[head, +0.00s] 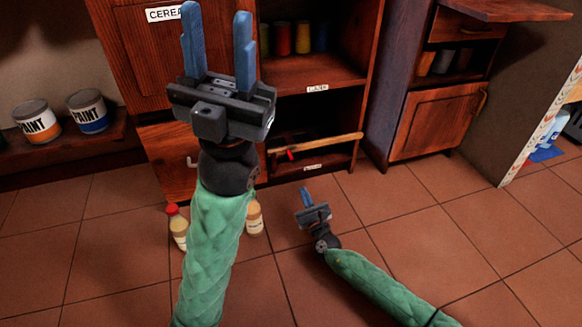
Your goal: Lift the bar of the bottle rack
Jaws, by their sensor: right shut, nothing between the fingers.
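A light wooden bar (335,141) runs across the front of the low open compartment of the wooden cabinet (365,75); it looks like the rack's bar and slopes up slightly to the right. Its left end is near or behind my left gripper's wrist. My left gripper (217,15) is large in the foreground, fingers pointing up, wide apart and empty, in front of the cabinet. My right gripper (305,191) is low over the floor, below the bar in the picture and apart from it, with its blue fingers together. Two bottles, one red-capped (177,226) and one pale (254,218), stand on the floor.
Two paint cans (36,122) (87,111) stand on a low shelf at the left. Several jars (283,39) stand on the cabinet's upper shelf. Another wooden cabinet (434,122) is at the right. The tiled floor (450,235) at the right is clear.

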